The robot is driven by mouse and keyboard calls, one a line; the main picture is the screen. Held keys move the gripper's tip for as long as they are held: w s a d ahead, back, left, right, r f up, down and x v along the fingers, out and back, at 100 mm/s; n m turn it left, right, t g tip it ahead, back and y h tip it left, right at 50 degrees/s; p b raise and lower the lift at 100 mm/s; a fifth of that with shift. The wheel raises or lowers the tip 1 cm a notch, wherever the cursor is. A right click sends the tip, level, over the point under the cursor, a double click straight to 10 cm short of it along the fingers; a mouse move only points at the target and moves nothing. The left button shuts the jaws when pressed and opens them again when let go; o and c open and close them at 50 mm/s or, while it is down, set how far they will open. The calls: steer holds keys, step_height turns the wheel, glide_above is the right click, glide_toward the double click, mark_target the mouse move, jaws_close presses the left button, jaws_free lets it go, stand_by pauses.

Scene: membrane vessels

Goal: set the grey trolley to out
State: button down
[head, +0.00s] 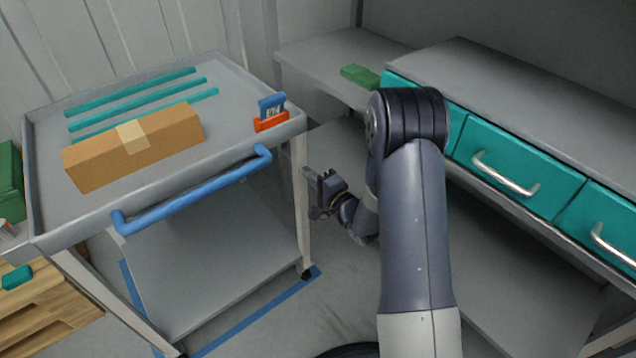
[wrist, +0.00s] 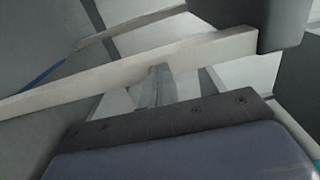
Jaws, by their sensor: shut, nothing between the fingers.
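The grey trolley (head: 235,90) stands at the left in the head view. It has a blue handle (head: 190,190) along its near side and a lower shelf. Its near right leg (head: 302,215) is pale and ends in a dark caster. My gripper (head: 312,178) is low, right beside this leg and below the trolley top, to the right of the handle. In the wrist view my gripper's fingers (wrist: 158,78) are together and empty, with a pale bar (wrist: 120,72) across the view beyond them. I cannot tell whether they touch it.
A brown box (head: 170,140), teal strips and an orange-and-blue card holder (head: 271,118) are on the trolley top. Blue tape (head: 260,312) marks the floor around the trolley's base. A grey bench with teal drawers (head: 515,170) stands close at the right. A wooden pallet is at lower left.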

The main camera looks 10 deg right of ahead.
mark_target(299, 165)
stand_by(0.3)
steer(key=b+x, duration=0.1)
steer(key=x, duration=0.4)
steer(key=shift+a, duration=0.1)
